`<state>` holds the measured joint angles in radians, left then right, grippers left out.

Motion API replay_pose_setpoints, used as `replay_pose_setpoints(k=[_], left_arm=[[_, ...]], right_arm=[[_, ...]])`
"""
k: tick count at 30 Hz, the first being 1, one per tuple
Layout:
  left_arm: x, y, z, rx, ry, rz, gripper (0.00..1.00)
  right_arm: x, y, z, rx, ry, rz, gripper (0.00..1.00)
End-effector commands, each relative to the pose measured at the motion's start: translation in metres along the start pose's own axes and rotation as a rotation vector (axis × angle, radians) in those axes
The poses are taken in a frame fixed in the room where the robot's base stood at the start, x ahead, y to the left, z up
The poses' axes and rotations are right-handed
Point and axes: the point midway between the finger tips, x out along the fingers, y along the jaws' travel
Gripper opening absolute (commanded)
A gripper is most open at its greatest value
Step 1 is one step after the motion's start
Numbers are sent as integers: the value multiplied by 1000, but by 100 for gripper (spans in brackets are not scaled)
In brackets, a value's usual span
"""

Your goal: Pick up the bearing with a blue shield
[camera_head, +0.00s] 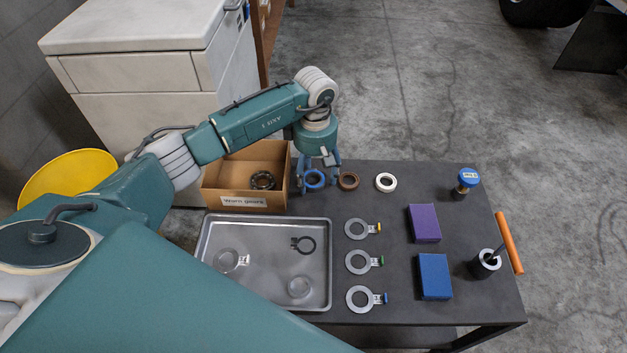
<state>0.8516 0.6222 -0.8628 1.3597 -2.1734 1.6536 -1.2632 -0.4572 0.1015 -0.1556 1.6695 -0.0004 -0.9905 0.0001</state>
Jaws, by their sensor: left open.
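The bearing with a blue shield (315,180) lies on the dark table near its back edge, just right of the cardboard box. My left gripper (320,181) is directly over it, pointing down and open, with a finger on either side of the bearing. I cannot tell whether the fingers touch it. A bearing with a brown shield (348,181) lies close to the right of the gripper. A bearing with a white shield (385,182) lies further right. My right gripper is not in view.
The cardboard box (246,200) holds a dark gear. A metal tray (326,262) with several rings stands in front. Several tagged rings, a purple box (424,223), a blue box (434,276) and a blue-capped bottle (466,181) occupy the right side of the table (400,322).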

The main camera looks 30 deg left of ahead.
Motion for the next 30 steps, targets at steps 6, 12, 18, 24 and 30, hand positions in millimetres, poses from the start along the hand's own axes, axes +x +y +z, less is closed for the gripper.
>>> replay_pose_setpoints(k=[6,12,18,24,30], left_arm=[[5,0,0,0,-1,2,65],[5,0,0,0,-1,1,35],[4,1,1,0,-1,3,19],[3,1,1,0,-2,3,19],[-13,2,0,0,0,7,19]], right_arm=[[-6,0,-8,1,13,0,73],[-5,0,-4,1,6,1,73],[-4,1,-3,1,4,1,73],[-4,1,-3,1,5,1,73],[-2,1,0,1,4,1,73]])
